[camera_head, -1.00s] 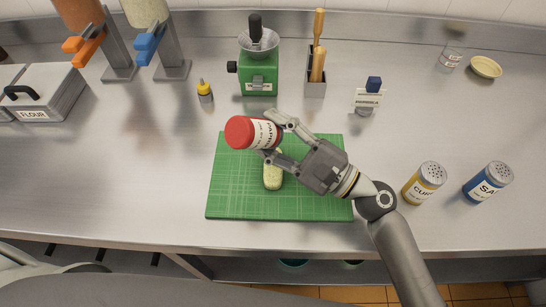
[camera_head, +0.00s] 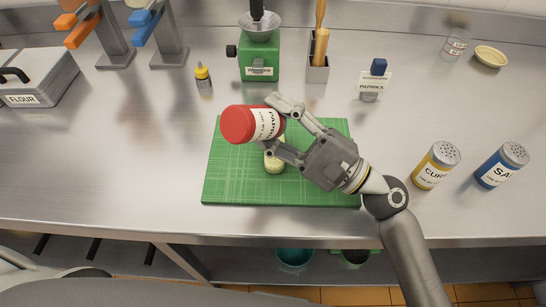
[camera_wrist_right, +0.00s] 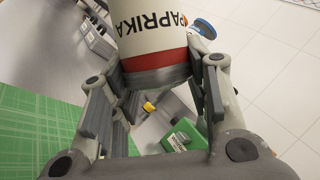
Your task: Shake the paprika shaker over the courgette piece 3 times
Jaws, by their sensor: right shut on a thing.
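The paprika shaker (camera_head: 238,125), with a red end and a white label, lies tipped over on its side in my right gripper (camera_head: 268,124). Its red end points left. My right gripper is shut around its label part, above the green cutting board (camera_head: 320,192). The pale courgette piece (camera_head: 274,164) lies on the board, partly hidden below the shaker and a finger. In the right wrist view the shaker (camera_wrist_right: 150,38) sits between the fingers, with PAPRIKA readable. My left gripper is not in view.
Curry (camera_head: 434,168) and salt (camera_head: 500,167) shakers stand right of the board. A flour box (camera_head: 40,80) is at left. The counter left of the board is clear.

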